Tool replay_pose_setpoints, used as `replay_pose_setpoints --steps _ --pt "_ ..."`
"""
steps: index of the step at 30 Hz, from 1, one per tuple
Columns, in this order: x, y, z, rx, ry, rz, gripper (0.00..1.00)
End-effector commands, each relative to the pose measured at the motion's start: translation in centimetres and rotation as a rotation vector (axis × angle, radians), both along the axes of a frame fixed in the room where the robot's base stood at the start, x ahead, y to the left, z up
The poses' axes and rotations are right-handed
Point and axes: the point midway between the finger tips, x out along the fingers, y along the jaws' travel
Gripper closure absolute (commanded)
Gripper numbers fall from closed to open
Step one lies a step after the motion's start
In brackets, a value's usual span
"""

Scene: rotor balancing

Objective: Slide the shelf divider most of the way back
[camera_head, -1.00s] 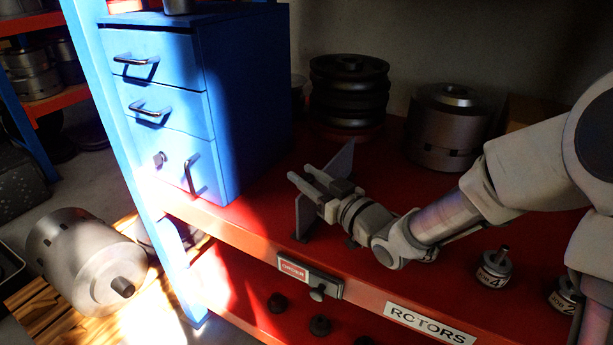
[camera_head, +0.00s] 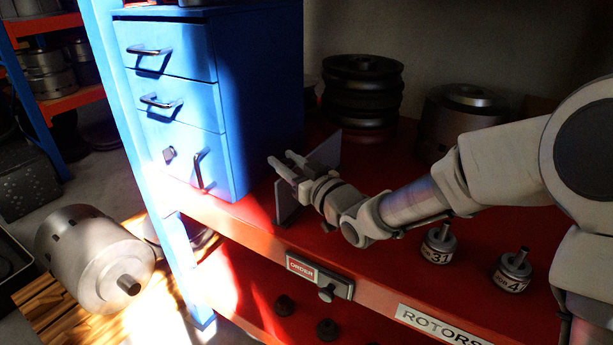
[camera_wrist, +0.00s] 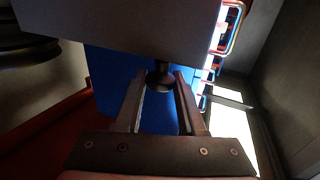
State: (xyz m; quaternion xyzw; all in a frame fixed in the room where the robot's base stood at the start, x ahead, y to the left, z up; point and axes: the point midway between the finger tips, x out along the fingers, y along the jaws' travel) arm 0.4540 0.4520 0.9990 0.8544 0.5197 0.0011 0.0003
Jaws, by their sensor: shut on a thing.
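The shelf divider (camera_head: 284,203) is a thin grey upright plate on the red shelf, a short way right of the blue drawer cabinet. My gripper (camera_head: 285,166) reaches it from the right, and its fingers cross the plate's upper part. In the wrist view the divider (camera_wrist: 120,28) fills the top as a broad grey plate. A dark round knob (camera_wrist: 161,77) lies between my two fingers (camera_wrist: 160,100). My gripper is shut on the divider; the exact contact is partly hidden. My arm hides some of the shelf behind.
The blue cabinet (camera_head: 255,100) stands left of the divider. Black stacked discs (camera_head: 362,90) and a grey rotor (camera_head: 465,115) stand behind. Small numbered rotors (camera_head: 438,243) stand at the front right. An ORDER sign (camera_head: 302,267) is on the red shelf edge (camera_head: 375,310).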

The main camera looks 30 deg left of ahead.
Motion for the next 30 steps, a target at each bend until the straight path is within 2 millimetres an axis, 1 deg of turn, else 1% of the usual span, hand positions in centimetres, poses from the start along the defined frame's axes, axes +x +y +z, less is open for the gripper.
replay_pose_setpoints --steps 1,3,10,11,15,16,25,28,30 --pt "0.0 0.4 -0.2 0.000 0.001 0.000 1.00" --pt "0.1 0.7 -0.1 0.000 0.001 0.000 1.00" --pt "0.1 0.6 0.0 -0.001 0.003 -0.001 1.00" --pt "0.1 0.6 0.0 -0.001 0.003 -0.001 0.59" --pt "0.1 0.6 0.0 -0.001 0.003 -0.001 0.34" --pt "0.0 0.6 0.0 -0.001 0.003 -0.001 0.32" --pt "0.0 0.5 0.0 -0.001 0.002 -0.001 0.32" --pt "-0.3 0.0 0.0 -0.002 0.002 -0.001 0.32" --pt "-0.6 -0.8 0.1 -0.003 0.001 -0.003 0.32"
